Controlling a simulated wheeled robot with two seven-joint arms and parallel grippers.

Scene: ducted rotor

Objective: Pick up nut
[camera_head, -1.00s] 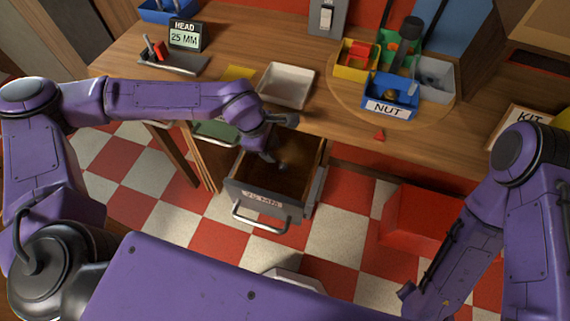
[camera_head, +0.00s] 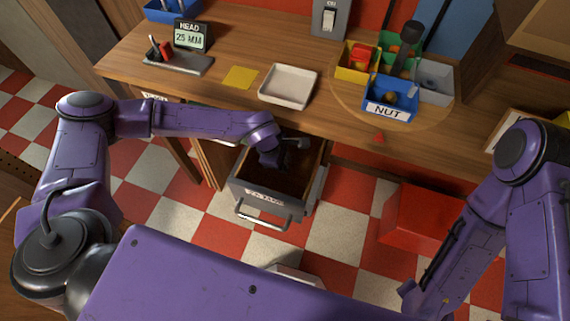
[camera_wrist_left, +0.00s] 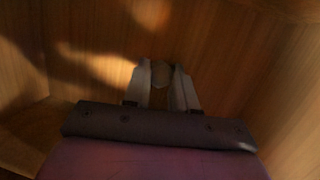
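My left gripper (camera_wrist_left: 162,78) is inside the open drawer (camera_head: 262,195) under the bench. In the left wrist view its two fingers are apart, with a small round brownish thing (camera_wrist_left: 161,74), possibly the nut, between or just beyond their tips. I cannot tell whether they touch it. In the head view the wrist hides the fingertips. A blue bin (camera_head: 388,112) labelled NUT stands on the bench with a small brass-coloured piece (camera_head: 389,96) in it. My right arm shows at the right; its gripper is out of view.
Wooden drawer walls (camera_wrist_left: 255,60) surround the left gripper closely. On the bench are a white tray (camera_head: 288,88), a yellow note (camera_head: 240,77), a yellow bin (camera_head: 352,72) and a grey bin (camera_head: 436,82). A red box (camera_head: 420,218) is on the floor.

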